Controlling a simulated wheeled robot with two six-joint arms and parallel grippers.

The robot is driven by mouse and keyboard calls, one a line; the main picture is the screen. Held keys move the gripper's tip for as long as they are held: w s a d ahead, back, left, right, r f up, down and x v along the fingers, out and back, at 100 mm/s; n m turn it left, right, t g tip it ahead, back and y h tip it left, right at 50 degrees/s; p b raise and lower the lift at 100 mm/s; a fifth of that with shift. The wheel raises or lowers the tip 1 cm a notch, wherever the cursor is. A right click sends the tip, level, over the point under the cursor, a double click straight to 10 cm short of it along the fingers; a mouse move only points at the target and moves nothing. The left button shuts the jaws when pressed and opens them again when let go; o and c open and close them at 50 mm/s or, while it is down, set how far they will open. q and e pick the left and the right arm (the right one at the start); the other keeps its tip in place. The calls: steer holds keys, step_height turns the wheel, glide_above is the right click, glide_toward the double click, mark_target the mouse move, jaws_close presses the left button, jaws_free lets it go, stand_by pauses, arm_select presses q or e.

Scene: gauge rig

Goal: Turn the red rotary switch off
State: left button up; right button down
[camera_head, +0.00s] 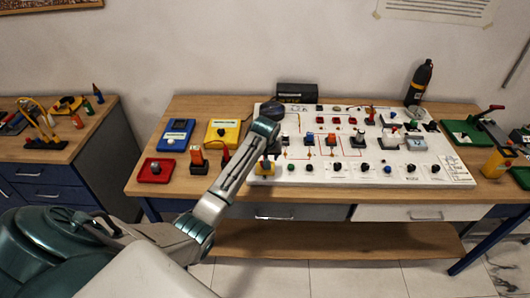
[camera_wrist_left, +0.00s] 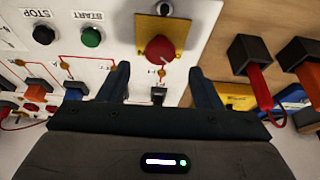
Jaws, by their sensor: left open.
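The red rotary switch (camera_wrist_left: 160,48) is a round red knob on a yellow plate (camera_wrist_left: 172,20), fixed near a corner of the white panel (camera_wrist_left: 120,15). My left gripper (camera_wrist_left: 157,78) is open, one finger on each side just short of the knob. I see no contact with it. In the head view my left gripper (camera_head: 268,148) hangs over the panel's left front corner (camera_head: 262,180), and the red knob is hidden there. The right gripper is not in view.
A green START button (camera_wrist_left: 91,37) and a black STOP button (camera_wrist_left: 44,34) sit beside the switch. Black and orange plug blocks (camera_wrist_left: 250,55) stand off the panel's edge. A red box (camera_head: 156,171) and blue meter (camera_head: 175,135) are at the left on the table.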

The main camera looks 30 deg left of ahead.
arm_select(q)
steer(key=b+v, duration=0.1)
steer(key=v, duration=0.5)
stand_by(0.4)
